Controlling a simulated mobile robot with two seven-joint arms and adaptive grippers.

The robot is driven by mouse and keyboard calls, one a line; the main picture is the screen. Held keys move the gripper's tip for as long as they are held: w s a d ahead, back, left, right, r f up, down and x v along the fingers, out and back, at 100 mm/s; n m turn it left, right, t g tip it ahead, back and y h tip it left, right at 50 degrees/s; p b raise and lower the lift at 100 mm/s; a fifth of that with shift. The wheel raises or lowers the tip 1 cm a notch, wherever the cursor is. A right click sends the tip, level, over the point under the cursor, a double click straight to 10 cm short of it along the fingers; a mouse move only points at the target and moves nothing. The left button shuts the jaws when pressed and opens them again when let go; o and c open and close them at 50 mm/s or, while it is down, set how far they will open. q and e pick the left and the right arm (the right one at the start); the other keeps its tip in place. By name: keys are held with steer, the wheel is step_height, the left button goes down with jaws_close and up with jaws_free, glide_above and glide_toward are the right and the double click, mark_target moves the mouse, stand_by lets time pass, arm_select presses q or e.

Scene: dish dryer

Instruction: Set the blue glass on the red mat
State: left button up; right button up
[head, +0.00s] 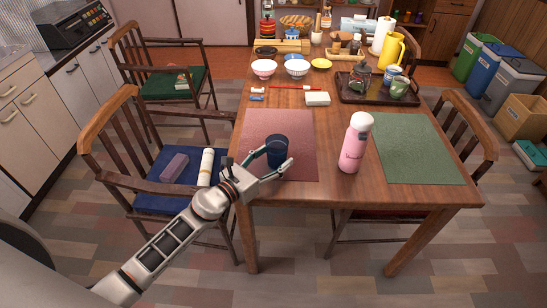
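The dark blue glass (277,149) is upright over the red mat (297,128), near the mat's front left part. Whether its base touches the mat is hard to tell. My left gripper (277,157) reaches in from the front left, with one finger at the glass's left side and the other at its lower right side. The fingers are spread about as wide as the glass, and I cannot tell whether they press on it. They partly cover the glass's lower part. My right gripper is not in view.
A pink bottle (354,146) stands right of the red mat, beside a green mat (418,148). A brown tray (351,93) with a teapot and cups, bowls (297,67) and a small white box (317,99) are farther back. Wooden chairs (101,130) stand at the table's left.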

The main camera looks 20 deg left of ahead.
arm_select(q)
steer(key=shift+s+d+f, duration=0.1)
steer(key=shift+s+f, duration=0.05)
steer(key=shift+f, duration=0.3)
steer(key=shift+s+d+f, duration=0.1)
steer(key=shift+s+f, duration=0.05)
steer(key=shift+f, duration=0.3)
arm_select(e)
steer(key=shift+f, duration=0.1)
arm_select(q)
steer(key=shift+r, duration=0.3)
steer(key=shift+w+r+p, duration=0.15)
steer(key=shift+r+p, duration=0.2)
steer(key=shift+p, duration=0.25)
steer(key=b+v, duration=0.1)
steer(key=v, duration=1)
steer(key=shift+w+a, duration=0.1)
steer(key=shift+a, duration=0.05)
steer(key=shift+s+a+r+b, duration=0.2)
steer(key=shift+s+a+b, duration=0.1)
steer(key=shift+s, duration=0.1)
steer(key=shift+r, duration=0.1)
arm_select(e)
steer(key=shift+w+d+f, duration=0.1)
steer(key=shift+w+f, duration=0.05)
